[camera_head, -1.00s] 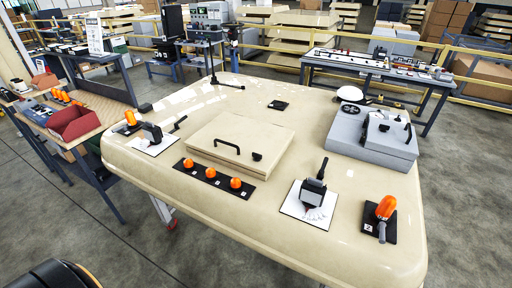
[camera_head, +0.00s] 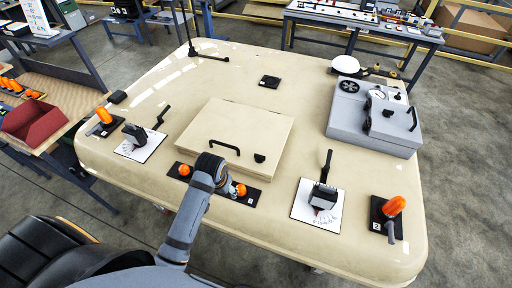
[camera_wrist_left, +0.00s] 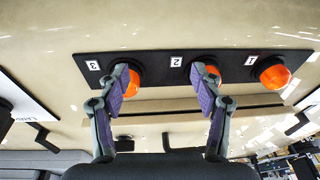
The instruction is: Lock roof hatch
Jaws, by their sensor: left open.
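The roof hatch (camera_head: 235,120) is a closed, square beige panel on the cab roof (camera_head: 300,95). It has a black bar handle (camera_head: 224,146) and a small black knob (camera_head: 259,158) near its front edge. My left gripper (camera_head: 212,172) is over the black lamp strip (camera_head: 246,198) at the front of the hatch, left of the knob, and hides part of the strip. In the left wrist view my left gripper (camera_wrist_left: 162,85) is open, its two fingers apart and nothing held. The hatch's edge (camera_wrist_left: 180,106) shows behind the fingers. My right gripper is out of view.
Orange lamps (camera_head: 184,169) stand on the strip. Levers on white plates (camera_head: 139,152) (camera_head: 304,212) flank it, with orange beacons (camera_head: 104,115) (camera_head: 394,205) farther out. A grey box (camera_head: 342,120) with a gauge is at right.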

